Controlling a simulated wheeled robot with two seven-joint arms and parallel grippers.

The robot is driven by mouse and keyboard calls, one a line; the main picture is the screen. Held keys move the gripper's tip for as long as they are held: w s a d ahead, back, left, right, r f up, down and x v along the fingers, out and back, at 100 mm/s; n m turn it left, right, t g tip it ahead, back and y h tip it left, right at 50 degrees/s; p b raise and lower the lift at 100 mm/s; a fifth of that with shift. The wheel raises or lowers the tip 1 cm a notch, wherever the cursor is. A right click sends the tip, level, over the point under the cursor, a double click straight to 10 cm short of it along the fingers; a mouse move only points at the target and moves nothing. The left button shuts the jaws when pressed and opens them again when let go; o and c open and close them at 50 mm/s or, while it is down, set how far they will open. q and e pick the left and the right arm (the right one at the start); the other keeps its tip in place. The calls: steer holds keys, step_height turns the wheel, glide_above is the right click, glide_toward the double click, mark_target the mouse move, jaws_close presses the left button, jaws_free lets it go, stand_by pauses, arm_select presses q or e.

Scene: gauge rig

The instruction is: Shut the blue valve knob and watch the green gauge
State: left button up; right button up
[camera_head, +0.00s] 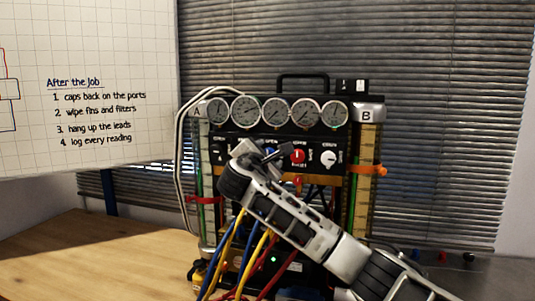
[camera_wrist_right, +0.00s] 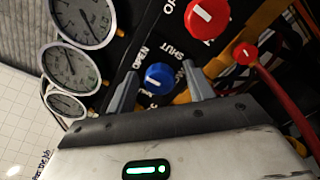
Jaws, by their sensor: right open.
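The blue valve knob (camera_wrist_right: 159,77) shows on the black panel in the right wrist view, beside the words OPEN and SHUT. Its white mark is small and I cannot tell its exact setting. My right gripper (camera_wrist_right: 160,87) is open, with one finger on each side of the knob; I cannot tell whether they touch it. In the head view the right gripper (camera_head: 279,153) is in front of the panel and hides most of the knob (camera_head: 270,151). A row of several round gauges (camera_head: 277,113) tops the rig; I cannot tell which is the green one. My left gripper is out of view.
A red knob (camera_head: 298,157) and a white knob (camera_head: 328,159) sit right of the blue one. Blue, yellow and red hoses (camera_head: 238,258) hang below the panel. A whiteboard (camera_head: 120,60) stands at left. The wooden table (camera_head: 90,255) is clear at left.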

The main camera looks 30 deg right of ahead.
steer(key=c, duration=1)
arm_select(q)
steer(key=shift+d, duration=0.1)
arm_select(e)
steer(key=shift+o, duration=0.2)
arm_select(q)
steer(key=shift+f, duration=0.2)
arm_select(e)
steer(key=shift+f, duration=0.1)
steer(key=shift+m, duration=0.4)
arm_select(q)
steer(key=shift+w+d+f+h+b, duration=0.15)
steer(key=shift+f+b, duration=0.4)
steer(key=shift+b, duration=0.75)
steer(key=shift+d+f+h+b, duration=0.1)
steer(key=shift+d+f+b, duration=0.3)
steer(key=shift+b, duration=0.95)
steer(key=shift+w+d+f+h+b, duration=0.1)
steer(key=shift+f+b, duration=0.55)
steer(key=shift+b, duration=0.65)
arm_select(e)
steer(key=shift+m, duration=8.4)
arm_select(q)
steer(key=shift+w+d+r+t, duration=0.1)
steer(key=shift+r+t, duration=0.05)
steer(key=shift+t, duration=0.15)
